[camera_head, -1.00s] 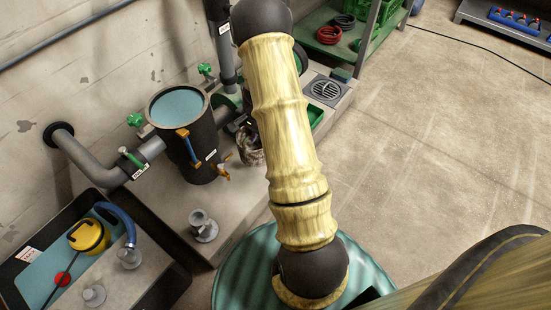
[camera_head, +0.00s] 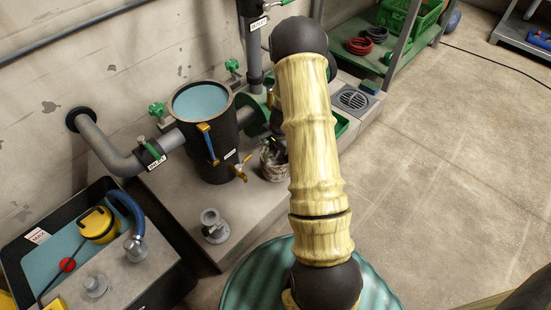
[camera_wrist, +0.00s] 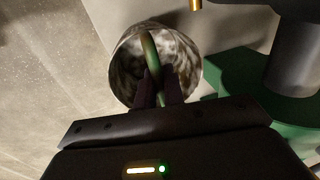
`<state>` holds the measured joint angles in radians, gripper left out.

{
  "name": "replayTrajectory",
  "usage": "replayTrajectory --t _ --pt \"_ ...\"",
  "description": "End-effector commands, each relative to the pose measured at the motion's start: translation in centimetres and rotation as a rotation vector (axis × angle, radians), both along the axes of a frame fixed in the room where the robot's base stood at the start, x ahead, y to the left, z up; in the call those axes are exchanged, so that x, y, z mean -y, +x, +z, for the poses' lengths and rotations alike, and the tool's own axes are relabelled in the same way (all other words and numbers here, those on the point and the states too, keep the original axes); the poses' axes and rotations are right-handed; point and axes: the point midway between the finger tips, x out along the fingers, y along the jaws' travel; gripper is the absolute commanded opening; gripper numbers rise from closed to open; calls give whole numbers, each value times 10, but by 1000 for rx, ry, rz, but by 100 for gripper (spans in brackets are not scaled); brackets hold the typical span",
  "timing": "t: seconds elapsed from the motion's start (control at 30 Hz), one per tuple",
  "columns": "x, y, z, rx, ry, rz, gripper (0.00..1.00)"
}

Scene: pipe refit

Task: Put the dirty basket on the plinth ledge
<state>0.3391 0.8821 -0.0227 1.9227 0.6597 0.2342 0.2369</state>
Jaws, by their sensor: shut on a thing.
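The dirty basket (camera_head: 273,165) is a round, mottled grey-brown mesh cup just right of the black strainer vessel (camera_head: 216,155). It is over the concrete plinth ledge (camera_head: 180,205); I cannot tell whether its bottom touches. In the wrist view the basket (camera_wrist: 126,70) is seen from above, with a green bail handle (camera_wrist: 150,50) arching over it. My gripper (camera_wrist: 158,82) has its dark fingers shut on that handle. In the head view my arm hides most of the gripper.
The open vessel holds bluish water, with an orange tap (camera_head: 240,170) near the basket. A green pump body (camera_head: 256,115) and pipes stand behind. A grey flanged fitting (camera_head: 214,226) stands on the ledge in front. A black tub (camera_head: 20,250) is at left.

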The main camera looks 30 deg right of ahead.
Motion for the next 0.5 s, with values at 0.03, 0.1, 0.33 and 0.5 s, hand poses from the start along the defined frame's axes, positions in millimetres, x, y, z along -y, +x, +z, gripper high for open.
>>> replayTrajectory --t 0.03,0.1,0.33,0.5 --pt "0 0 2 1 -1 0 0" --pt "0 0 2 1 -1 0 0" --pt "0 0 -16 0 0 -2 0" --pt "0 0 -37 0 0 -1 0"
